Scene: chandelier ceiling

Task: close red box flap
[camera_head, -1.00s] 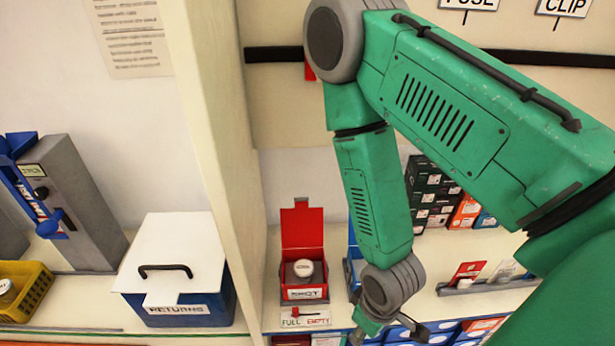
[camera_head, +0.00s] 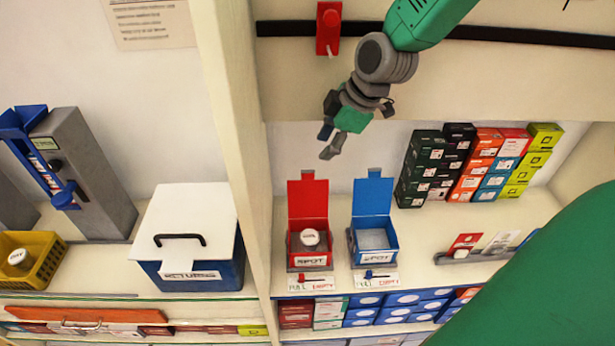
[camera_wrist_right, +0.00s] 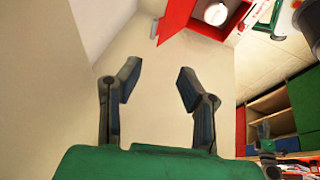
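The red box (camera_head: 322,244) stands on the shelf with its red flap (camera_head: 308,199) raised upright at the back. A white round item (camera_head: 310,237) sits inside it. In the right wrist view the red box (camera_wrist_right: 187,14) shows at the top, partly cut off, with the white item (camera_wrist_right: 215,13) in it. My right gripper (camera_head: 327,143) hangs above and slightly right of the flap, apart from it. Its fingers are spread in the right wrist view (camera_wrist_right: 157,82), with nothing between them. My left gripper is not in view.
A blue box (camera_head: 375,239) with a raised lid stands right of the red one. A post (camera_head: 235,120) rises at left, beside a white-lidded returns box (camera_head: 187,226). Stacked cartons (camera_head: 470,165) stand at right. A red device (camera_head: 328,28) hangs on the dark rail.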

